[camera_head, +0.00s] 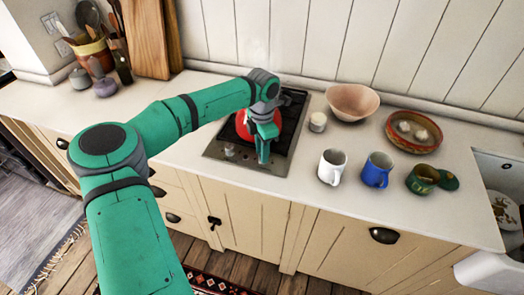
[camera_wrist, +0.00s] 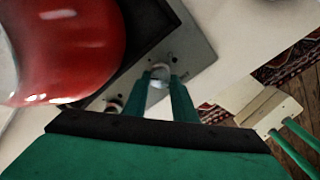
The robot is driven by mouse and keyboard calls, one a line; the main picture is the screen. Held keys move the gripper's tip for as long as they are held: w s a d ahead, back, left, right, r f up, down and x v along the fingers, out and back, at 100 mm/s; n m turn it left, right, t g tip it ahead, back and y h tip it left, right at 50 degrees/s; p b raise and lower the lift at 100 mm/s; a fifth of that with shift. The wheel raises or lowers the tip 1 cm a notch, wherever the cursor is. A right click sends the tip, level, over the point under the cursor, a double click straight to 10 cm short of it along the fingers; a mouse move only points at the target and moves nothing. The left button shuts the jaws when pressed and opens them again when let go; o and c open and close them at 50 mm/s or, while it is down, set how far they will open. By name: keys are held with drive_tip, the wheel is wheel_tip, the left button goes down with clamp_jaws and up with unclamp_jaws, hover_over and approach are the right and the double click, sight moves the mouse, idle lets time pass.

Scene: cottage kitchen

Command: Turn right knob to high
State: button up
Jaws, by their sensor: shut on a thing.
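The cooktop (camera_head: 215,152) is a dark hob with a grey metal front strip, set into the white counter. A left knob (camera_head: 229,150) shows on the strip and also in the wrist view (camera_wrist: 113,106). My gripper (camera_head: 263,160) reaches down at the strip's right side and hides the right knob in the head view. In the wrist view the two green fingers (camera_wrist: 166,92) are closed on either side of the light, round right knob (camera_wrist: 158,72). The knob's pointer setting cannot be made out. A red pot or kettle (camera_head: 243,124) sits on the hob, partly behind my arm.
Right of the hob stand a small white jar (camera_head: 318,122), a pink bowl (camera_head: 352,101), a white mug (camera_head: 332,166), a blue mug (camera_head: 376,169) and a green mug (camera_head: 422,179). The red pot (camera_wrist: 70,45) is close beside my gripper.

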drive_tip(key=n, duration=0.4)
drive_tip(key=shift+s+d+n, duration=0.1)
drive_tip(key=shift+n, duration=0.2)
drive_tip(key=n, duration=0.4)
drive_tip(key=shift+n, duration=0.3)
drive_tip(key=shift+r, duration=0.1)
drive_tip(key=o, duration=1)
drive_tip(key=shift+o, duration=0.2)
wheel_tip(320, 180, up, 11)
